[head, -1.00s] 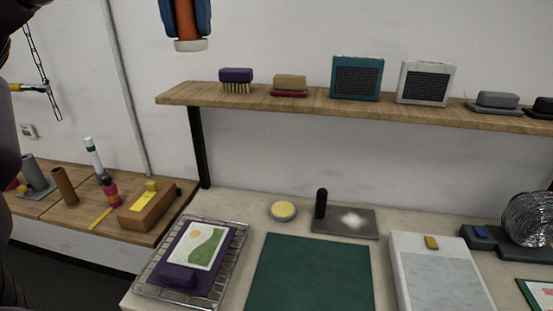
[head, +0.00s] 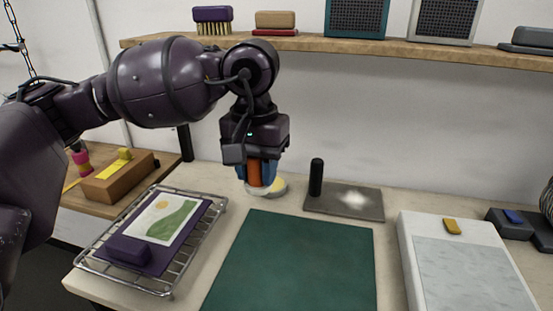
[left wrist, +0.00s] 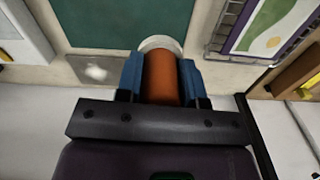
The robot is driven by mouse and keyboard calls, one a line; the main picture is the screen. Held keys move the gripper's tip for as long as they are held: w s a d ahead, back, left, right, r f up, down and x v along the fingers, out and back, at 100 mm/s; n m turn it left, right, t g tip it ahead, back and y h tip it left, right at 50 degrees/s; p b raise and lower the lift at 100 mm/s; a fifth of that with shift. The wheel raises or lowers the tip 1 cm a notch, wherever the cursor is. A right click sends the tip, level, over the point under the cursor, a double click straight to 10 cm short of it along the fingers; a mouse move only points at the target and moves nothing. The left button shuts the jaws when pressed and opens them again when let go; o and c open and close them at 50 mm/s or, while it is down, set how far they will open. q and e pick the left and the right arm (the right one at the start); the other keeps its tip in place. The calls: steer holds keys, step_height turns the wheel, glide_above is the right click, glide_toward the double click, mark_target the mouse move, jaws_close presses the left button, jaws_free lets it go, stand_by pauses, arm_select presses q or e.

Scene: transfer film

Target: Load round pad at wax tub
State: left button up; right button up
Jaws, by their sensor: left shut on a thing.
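My left gripper (head: 255,175) is shut on the orange handle of the round pad (head: 254,172), which hangs upright with its pale disc downward. In the left wrist view the orange handle (left wrist: 161,78) sits between the blue fingers (left wrist: 160,85), with the pale disc beyond it. The wax tub (head: 280,187), a small round tub with yellow wax, stands on the bench just behind and right of the disc, partly covered by it. Whether the disc touches the wax cannot be told. The tub cannot be made out in the left wrist view. My right gripper is not in view.
A grey plate (head: 344,205) with a black upright handle and white powder lies right of the tub. A green mat (head: 295,265) lies in front. A wire rack (head: 190,266) holds a purple board with a picture. A wooden shelf (head: 330,47) runs above.

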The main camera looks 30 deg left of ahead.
arm_select(q)
steer(key=w+d+f+b, duration=0.1)
steer(key=w+f+b, duration=0.1)
steer(key=f, duration=0.4)
steer(key=w+d+f+b, duration=0.2)
steer(key=f, duration=0.3)
steer(key=shift+w+a+r+n, duration=0.1)
steer(key=shift+w+a+n, duration=0.95)
steer(key=shift+w+a, duration=1.4)
steer(key=shift+w+a+r+n, duration=0.1)
steer(key=shift+w+a+n, duration=1.3)
steer(key=shift+w, duration=1.7)
steer(key=shift+w+a+r+n, duration=0.1)
steer(key=shift+w+a+n, duration=0.65)
steer(key=shift+w+a, duration=1.85)
steer(key=shift+w+d+f+b, duration=0.1)
steer(key=shift+f+b, duration=0.15)
steer(key=shift+f, duration=0.7)
steer(key=shift+w+d+f+b, duration=0.1)
steer(key=shift+f+b, duration=0.1)
steer(key=shift+f, duration=0.95)
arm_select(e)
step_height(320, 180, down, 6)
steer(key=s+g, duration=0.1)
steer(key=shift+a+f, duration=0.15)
